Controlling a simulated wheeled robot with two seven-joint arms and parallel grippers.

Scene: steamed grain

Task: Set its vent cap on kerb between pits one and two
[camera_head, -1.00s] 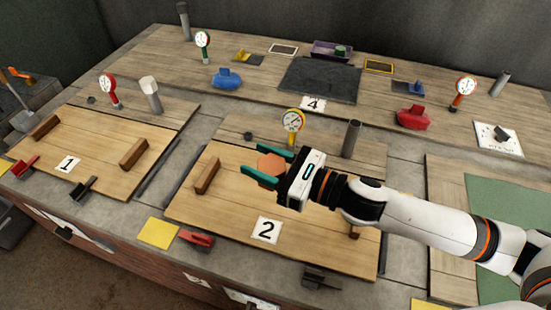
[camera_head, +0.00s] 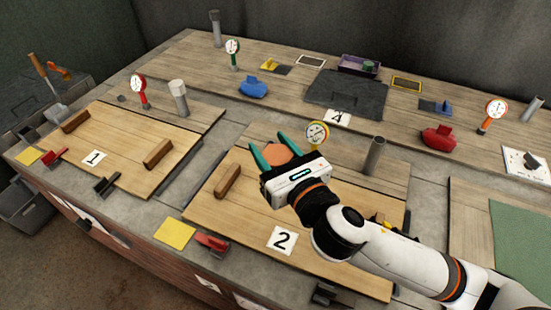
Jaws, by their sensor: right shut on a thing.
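My right gripper (camera_head: 266,140) is shut on an orange-brown, flat, many-sided cap (camera_head: 284,153), held between its two green fingers above the back part of pit two's wooden cover (camera_head: 330,235). The fingers point away toward the back left. The kerb between pits one and two is a bare grey strip (camera_head: 190,180), lying left of and below the gripper. Pit one's cover (camera_head: 125,160) carries a card marked 1. Pit two's grey vent pipe (camera_head: 375,153) stands right of the gripper with no cap visible on it. My left gripper is not in view.
A yellow-rimmed gauge (camera_head: 317,134) stands close behind the gripper. Wooden handles (camera_head: 228,181) rise from the covers. A yellow square (camera_head: 174,233) and a red clamp (camera_head: 211,242) lie at the front edge. Pit one's pipe (camera_head: 179,97) has a pale top.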

